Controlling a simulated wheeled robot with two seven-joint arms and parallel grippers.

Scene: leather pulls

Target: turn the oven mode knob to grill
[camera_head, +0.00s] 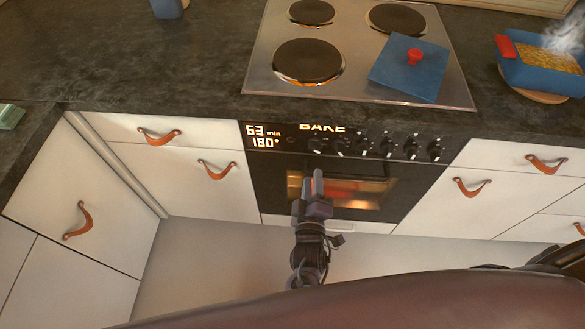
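The oven (270,196) is built in under the hob, with a dark front and a lit window. Its display (262,136) reads 63 min and 180°, and the word BAKE (322,128) glows above the knobs. A row of several dark knobs with light marks (366,148) runs along the panel; I cannot tell which one sets the mode. My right gripper (312,184) points up in front of the oven door, below the leftmost knob (316,144) in the picture, and appears apart from it. Its fingers look close together, but the gap is unclear. My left gripper is not in view.
Above the oven is a hob (350,75) with a blue lid (410,72) on it. White drawers with leather pulls (160,138) flank the oven. The floor (200,260) is clear.

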